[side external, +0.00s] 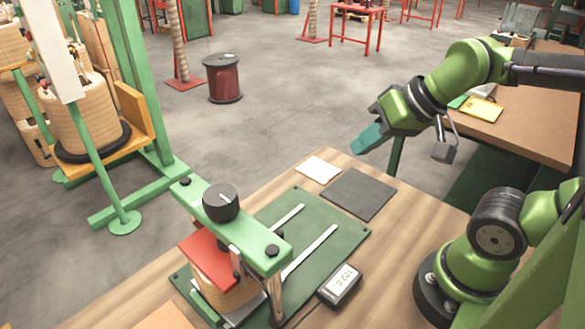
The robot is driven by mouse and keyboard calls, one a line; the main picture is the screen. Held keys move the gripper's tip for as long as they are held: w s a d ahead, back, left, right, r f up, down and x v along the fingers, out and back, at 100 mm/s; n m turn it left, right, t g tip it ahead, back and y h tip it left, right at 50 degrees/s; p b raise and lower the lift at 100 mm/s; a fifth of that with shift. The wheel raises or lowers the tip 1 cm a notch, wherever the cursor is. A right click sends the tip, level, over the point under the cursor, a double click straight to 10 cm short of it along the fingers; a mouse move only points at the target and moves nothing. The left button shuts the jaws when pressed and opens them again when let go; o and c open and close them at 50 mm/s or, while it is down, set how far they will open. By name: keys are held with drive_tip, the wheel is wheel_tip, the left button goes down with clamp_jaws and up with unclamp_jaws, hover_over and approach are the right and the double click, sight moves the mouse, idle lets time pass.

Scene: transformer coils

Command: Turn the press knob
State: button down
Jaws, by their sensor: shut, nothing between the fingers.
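The press knob (220,203) is a dark round knob with a light mark on its top. It sits on the green crossbar (251,234) of a small press on the wooden table. Under the crossbar are a red plate (207,258) and a tan wound coil (226,292). My gripper (368,140), with teal fingers, is shut and empty. It is in the air, to the right of and well apart from the knob, pointing down and left.
The press stands on a green base plate (340,232) with two pale slots. A small display box (340,287), a dark grey mat (359,194) and a white sheet (318,169) lie nearby. A green frame with large coils (88,115) stands at left.

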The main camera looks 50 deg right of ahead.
drive_tip(key=c, duration=1.8)
unclamp_jaws()
drive_tip(key=shift+o, duration=1.2)
drive_tip(key=shift+f, duration=0.15)
drive_tip(key=shift+o, duration=1.1)
drive_tip(key=shift+w+a+f+g, duration=0.1)
drive_tip(key=shift+w+f+g, duration=0.1)
drive_tip(key=shift+w+g, duration=0.1)
drive_tip(key=o, duration=0.7)
drive_tip(key=w+a+n, duration=0.1)
drive_tip(key=w+r+n+g+y, duration=0.1)
drive_tip(key=w, duration=0.1)
drive_tip(key=w+a+n+g, duration=0.1)
drive_tip(key=shift+w+a+r+y, duration=0.25)
drive_tip(key=shift+a+r+y, duration=0.05)
drive_tip(key=shift+r, duration=0.05)
drive_tip(key=shift+o, duration=1.3)
drive_tip(key=w+a+r+n, duration=0.1)
drive_tip(key=n, duration=0.1)
drive_tip(key=w+a+n+g+y, duration=0.1)
drive_tip(key=n, duration=0.1)
drive_tip(key=w+a+r+n+g+y, duration=0.1)
drive_tip(key=n, duration=0.1)
drive_tip(key=shift+w+a+r+n, duration=0.3)
drive_tip(key=shift+w+a+n, duration=0.05)
drive_tip(key=shift+a+n, duration=0.05)
drive_tip(key=n+g+y, duration=0.3)
drive_tip(key=n, duration=0.9)
approach(220, 194)
drive_tip(key=x, duration=1)
